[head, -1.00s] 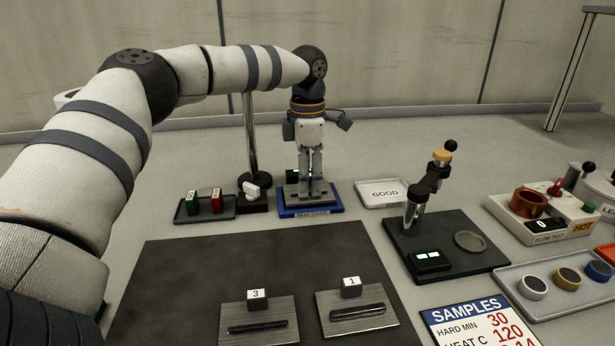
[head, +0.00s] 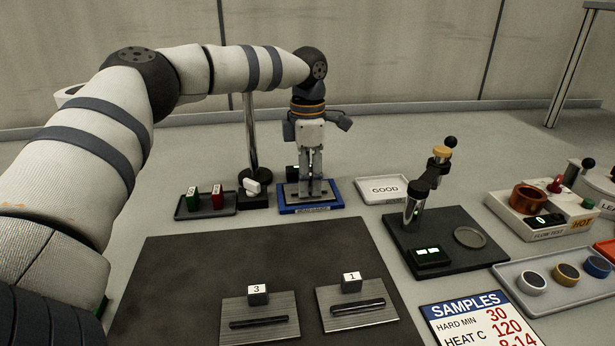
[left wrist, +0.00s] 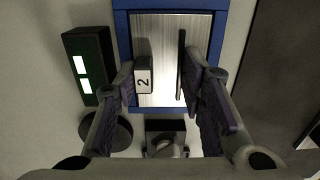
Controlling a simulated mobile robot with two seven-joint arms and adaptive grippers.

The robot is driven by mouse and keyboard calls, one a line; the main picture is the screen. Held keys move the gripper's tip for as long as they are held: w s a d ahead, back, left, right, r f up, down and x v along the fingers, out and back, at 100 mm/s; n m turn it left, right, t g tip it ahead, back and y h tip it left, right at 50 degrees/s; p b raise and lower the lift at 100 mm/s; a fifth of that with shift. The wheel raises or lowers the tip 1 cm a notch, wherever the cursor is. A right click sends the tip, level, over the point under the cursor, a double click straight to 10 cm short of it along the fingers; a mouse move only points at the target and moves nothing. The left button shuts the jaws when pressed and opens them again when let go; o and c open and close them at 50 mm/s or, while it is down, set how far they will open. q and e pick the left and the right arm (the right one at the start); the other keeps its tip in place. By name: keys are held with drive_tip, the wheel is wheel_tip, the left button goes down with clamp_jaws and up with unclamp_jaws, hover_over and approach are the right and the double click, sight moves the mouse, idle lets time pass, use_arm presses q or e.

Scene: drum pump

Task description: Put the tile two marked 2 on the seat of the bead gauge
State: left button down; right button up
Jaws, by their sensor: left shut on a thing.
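The tile marked 2 is a brushed metal plate with a dark bar and a small block bearing the 2; its plate (left wrist: 160,90) shows in the left wrist view. My right gripper is not in view.
Tiles 3 (head: 285,324) and 1 (head: 380,313) lie on the dark mat (head: 200,270). A tray with green and red blocks (head: 206,212) and a post (head: 252,130) stand left of the gauge. The GOOD tray (head: 400,198) and a lever device (head: 455,265) are to the right.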

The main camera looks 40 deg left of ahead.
use_arm(q)
drive_tip(key=c, duration=0.6)
unclamp_jaws()
drive_tip(key=shift+c, duration=0.2)
wheel_tip(320, 180, up, 8)
drive_tip(key=shift+p, duration=0.4)
idle(0.4)
